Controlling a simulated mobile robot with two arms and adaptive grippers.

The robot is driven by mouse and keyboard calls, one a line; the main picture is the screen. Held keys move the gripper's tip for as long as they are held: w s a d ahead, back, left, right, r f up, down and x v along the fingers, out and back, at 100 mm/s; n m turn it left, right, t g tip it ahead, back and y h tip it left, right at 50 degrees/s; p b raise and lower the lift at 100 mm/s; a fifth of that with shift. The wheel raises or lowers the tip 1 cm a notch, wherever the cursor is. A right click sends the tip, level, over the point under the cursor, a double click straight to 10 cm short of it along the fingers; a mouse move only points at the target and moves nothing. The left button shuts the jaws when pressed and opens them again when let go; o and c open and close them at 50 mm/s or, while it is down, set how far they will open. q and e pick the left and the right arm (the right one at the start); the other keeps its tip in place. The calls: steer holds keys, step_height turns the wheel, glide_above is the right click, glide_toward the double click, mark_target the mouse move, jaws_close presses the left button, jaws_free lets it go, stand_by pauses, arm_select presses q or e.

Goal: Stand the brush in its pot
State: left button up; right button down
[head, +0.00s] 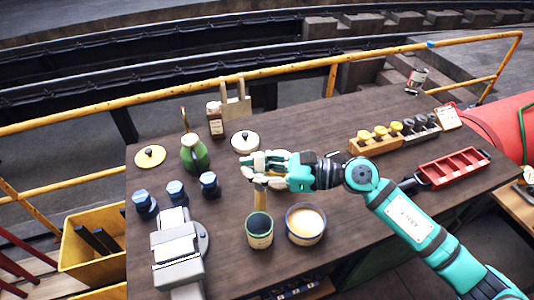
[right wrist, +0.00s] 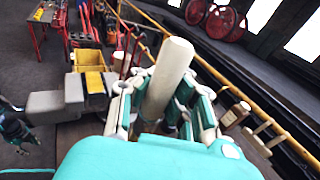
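My right gripper (head: 262,168) is shut on the brush (head: 260,197), above the table's middle. A dark and teal part, seemingly my left gripper (right wrist: 16,130), shows small at the right wrist view's left edge.
A wider tub with cream contents (head: 306,224) stands close right of the pot. A grey vise (head: 178,257) and several blue-capped pieces are at left. A green oil can (head: 194,155), a bottle (head: 215,120) and a white lid (head: 245,142) stand behind. A red tray (head: 453,168) is at right.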

arm_select(q)
step_height(320, 180, down, 11)
steer(key=a+b, duration=0.1)
steer(key=b, duration=1)
steer(key=shift+s+f, duration=0.2)
arm_select(e)
step_height(320, 180, down, 13)
steer(key=shift+s+a, duration=0.15)
steer(key=shift+a, duration=0.3)
